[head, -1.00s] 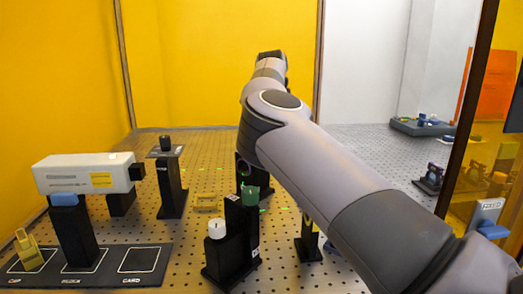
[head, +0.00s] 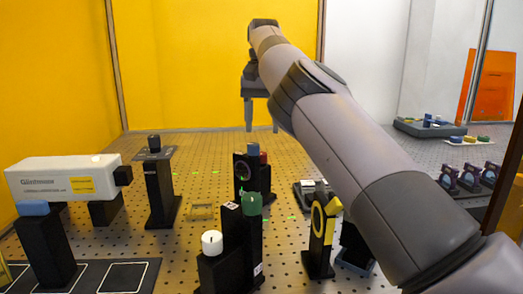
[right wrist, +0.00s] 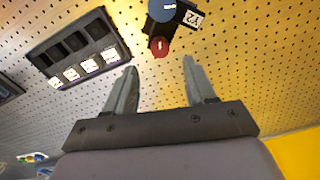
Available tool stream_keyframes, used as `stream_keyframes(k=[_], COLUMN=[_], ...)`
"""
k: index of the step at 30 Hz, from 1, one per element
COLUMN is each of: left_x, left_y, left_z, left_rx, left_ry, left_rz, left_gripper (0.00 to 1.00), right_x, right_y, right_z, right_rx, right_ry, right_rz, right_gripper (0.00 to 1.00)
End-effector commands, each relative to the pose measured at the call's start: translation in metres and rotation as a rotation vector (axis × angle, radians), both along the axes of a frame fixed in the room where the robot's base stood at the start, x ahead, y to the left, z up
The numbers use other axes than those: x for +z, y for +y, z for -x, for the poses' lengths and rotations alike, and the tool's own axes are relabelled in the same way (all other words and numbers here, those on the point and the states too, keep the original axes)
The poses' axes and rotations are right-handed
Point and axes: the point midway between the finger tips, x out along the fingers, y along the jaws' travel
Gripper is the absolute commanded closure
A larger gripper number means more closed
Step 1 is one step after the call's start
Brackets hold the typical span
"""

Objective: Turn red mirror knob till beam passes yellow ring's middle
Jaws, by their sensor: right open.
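The red knob (head: 264,158) shows at the back of a dark mirror mount (head: 241,172) near the middle of the head view. It also shows in the right wrist view (right wrist: 160,46), beside a blue round part (right wrist: 164,9). My right gripper (head: 262,128) is open and empty, above and beyond the mount. In the right wrist view its fingers (right wrist: 168,75) point toward the knob, with a gap between. The yellow ring (head: 331,208) is on a black post right of centre. Small green light marks (head: 291,218) show nearby; whether the beam crosses the ring's middle cannot be told. My left gripper is out of view.
A white laser box (head: 65,177) stands at left. Posts with a white knob (head: 212,243) and a green knob (head: 252,203) stand in front of the mount. A dark slotted tray (right wrist: 112,52) lies near my right gripper. Several spare mounts (head: 468,178) stand at right.

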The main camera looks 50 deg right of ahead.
Motion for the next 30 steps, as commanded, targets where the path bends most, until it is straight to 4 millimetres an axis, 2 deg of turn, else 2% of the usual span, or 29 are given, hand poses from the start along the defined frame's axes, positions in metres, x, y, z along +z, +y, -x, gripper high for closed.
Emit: stream_keyframes(k=[6, 11, 15, 20, 28, 29, 30], left_x=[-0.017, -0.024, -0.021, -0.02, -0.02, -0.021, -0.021], left_y=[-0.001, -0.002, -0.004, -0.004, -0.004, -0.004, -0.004], left_z=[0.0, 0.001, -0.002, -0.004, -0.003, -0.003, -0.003], left_rx=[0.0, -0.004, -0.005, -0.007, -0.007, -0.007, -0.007], left_ry=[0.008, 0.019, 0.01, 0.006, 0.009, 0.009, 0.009], left_rz=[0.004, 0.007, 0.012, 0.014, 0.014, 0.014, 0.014], left_gripper=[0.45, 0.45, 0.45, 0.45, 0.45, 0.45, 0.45], right_x=[-0.028, -0.048, -0.062, -0.069, -0.07, -0.07, -0.07], right_y=[0.001, 0.001, 0.001, 0.001, 0.001, 0.001, 0.001], right_z=[0.0, -0.001, -0.001, -0.001, -0.001, -0.001, -0.001], right_rx=[0.001, -0.001, 0.0, -0.001, -0.001, -0.001, -0.001], right_ry=[0.002, 0.003, 0.002, 0.001, 0.001, 0.001, 0.001], right_rz=[-0.001, 0.0, 0.0, 0.001, 0.001, 0.001, 0.001], right_gripper=[0.45, 0.45, 0.45, 0.45, 0.45, 0.52, 0.65])
